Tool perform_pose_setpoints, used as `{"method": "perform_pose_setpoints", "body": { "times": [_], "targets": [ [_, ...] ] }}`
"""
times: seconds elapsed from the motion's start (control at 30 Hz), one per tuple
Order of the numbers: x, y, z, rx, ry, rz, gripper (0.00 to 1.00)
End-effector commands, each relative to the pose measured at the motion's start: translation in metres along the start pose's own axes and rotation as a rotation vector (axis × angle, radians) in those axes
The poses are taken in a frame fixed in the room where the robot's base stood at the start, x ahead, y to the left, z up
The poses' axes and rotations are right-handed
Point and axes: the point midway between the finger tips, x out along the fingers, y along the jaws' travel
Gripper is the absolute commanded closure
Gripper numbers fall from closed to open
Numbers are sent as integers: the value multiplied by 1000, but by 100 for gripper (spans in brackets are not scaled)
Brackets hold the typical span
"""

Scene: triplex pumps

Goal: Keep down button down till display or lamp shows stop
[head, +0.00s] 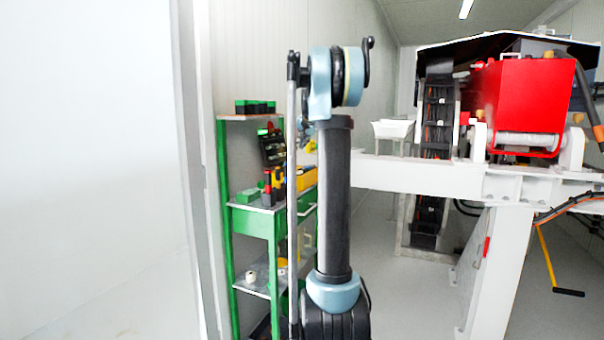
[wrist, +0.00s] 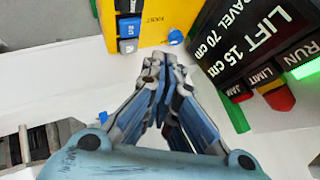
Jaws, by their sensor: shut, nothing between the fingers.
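I cannot read which one is the down button. A black display (wrist: 240,45) reads "LIFT 15 cm" and "TRAVEL 70 cm". Beside it the RUN lamp (wrist: 304,69) glows bright green. My arm hides the gripper in the head view.
A blue knob (wrist: 175,37) sits at the yellow box's lower right corner. In the head view, a green shelf rack (head: 272,225) stands beside my arm. A white beam (head: 430,176) and a red machine (head: 528,95) lie to the right.

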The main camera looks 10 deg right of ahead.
Motion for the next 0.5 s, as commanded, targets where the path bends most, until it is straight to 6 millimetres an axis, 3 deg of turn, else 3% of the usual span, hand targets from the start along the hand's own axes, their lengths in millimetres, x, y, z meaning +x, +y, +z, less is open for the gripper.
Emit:
{"method": "perform_pose_setpoints", "body": {
  "times": [0.2,0.5],
  "targets": [
    [12,-6,-18,28,18,-10,100],
    [13,-6,-19,30,19,-11,100]
  ]
}}
